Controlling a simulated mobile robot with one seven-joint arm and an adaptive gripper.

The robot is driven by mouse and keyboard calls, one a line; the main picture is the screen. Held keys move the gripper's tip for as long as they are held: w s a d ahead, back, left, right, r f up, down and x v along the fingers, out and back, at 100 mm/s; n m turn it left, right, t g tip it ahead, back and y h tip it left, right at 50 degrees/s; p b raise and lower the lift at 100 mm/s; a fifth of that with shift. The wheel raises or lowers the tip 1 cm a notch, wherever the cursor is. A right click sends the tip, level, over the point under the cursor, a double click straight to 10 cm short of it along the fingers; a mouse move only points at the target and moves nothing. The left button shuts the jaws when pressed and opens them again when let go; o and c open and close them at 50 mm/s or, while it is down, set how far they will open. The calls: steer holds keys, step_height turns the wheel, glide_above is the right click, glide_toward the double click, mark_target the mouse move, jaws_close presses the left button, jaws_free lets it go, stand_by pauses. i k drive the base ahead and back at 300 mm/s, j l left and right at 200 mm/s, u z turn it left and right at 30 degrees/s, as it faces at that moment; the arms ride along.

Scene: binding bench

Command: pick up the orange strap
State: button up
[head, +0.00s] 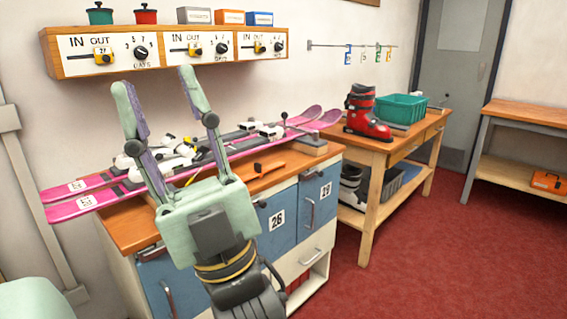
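A small orange piece that looks like the orange strap (268,168) lies on the wooden top of the binding bench (133,231), near its front edge and just right of my gripper in the picture. It is small here and its exact shape is hard to tell. My gripper (156,82) is open, its two fingers spread wide and pointing up in the picture, with nothing held between them. The gripper and arm hide part of the bench top and its front.
Pink skis (80,203) with bindings lie along the bench behind the strap. A second table (398,148) holds a red boot (366,113) and green bin (402,108). Red floor (425,255) is clear at right.

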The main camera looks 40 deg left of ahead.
mark_target(259, 172)
steer(key=i+u, duration=0.25)
steer(key=i, duration=0.15)
steer(key=i+l+u, duration=0.2)
steer(key=i, duration=0.2)
steer(key=i+l+u, duration=0.25)
steer(key=i, duration=0.15)
steer(key=i+l+u, duration=0.25)
steer(key=i+u, duration=0.15)
steer(key=i+l+u, duration=0.7)
steer(key=u, duration=0.15)
steer(key=l, duration=0.1)
